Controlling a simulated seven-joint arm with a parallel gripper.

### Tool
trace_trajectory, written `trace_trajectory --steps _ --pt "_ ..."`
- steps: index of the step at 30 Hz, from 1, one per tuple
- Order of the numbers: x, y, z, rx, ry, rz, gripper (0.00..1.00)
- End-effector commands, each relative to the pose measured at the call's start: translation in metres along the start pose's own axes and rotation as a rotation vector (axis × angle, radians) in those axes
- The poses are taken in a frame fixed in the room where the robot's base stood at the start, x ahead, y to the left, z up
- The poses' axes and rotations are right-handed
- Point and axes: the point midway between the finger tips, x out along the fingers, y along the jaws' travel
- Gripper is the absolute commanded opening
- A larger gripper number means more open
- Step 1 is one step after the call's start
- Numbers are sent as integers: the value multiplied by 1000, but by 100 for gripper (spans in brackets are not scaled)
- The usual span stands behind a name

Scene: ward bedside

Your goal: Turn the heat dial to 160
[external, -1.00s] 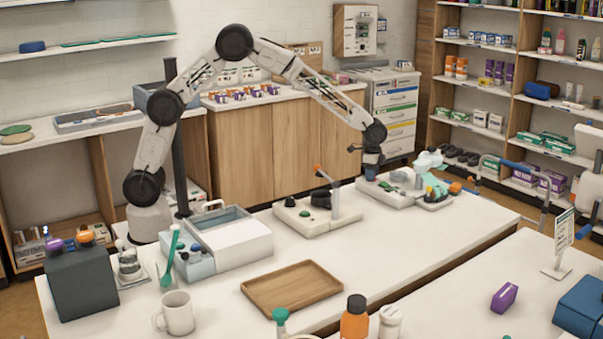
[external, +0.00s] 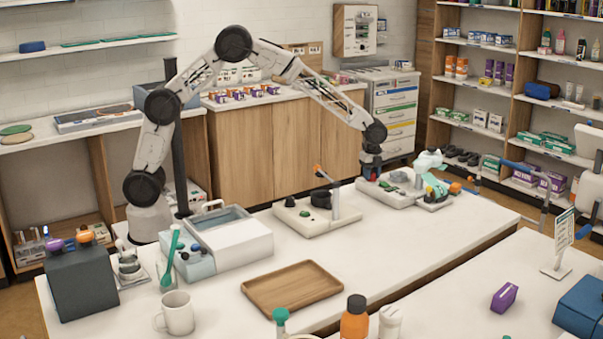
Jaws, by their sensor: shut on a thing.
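My gripper (external: 371,174) points straight down at the left end of a low white unit (external: 404,201) on the far right part of the bench. It is shut on a small part there, which I take to be the heat dial. The fingers and wrist hide most of the dial, and its marks and pointer are too small to read. A grey round part (external: 399,176) and a green knob (external: 387,186) sit on the unit just right of the gripper.
A second white unit (external: 310,222) with a black knob (external: 321,198) and an orange-tipped post stands to the left. Crumpled pale green and teal items (external: 430,163) lie right of the gripper. A wooden tray (external: 292,289) is nearer. The bench between is clear.

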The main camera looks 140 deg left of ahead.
Motion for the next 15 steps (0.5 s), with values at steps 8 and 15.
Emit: trace_trajectory --steps 8,15 --pt "-1 0 0 25 0 -1 11" --pt "-1 0 0 24 1 -1 36"
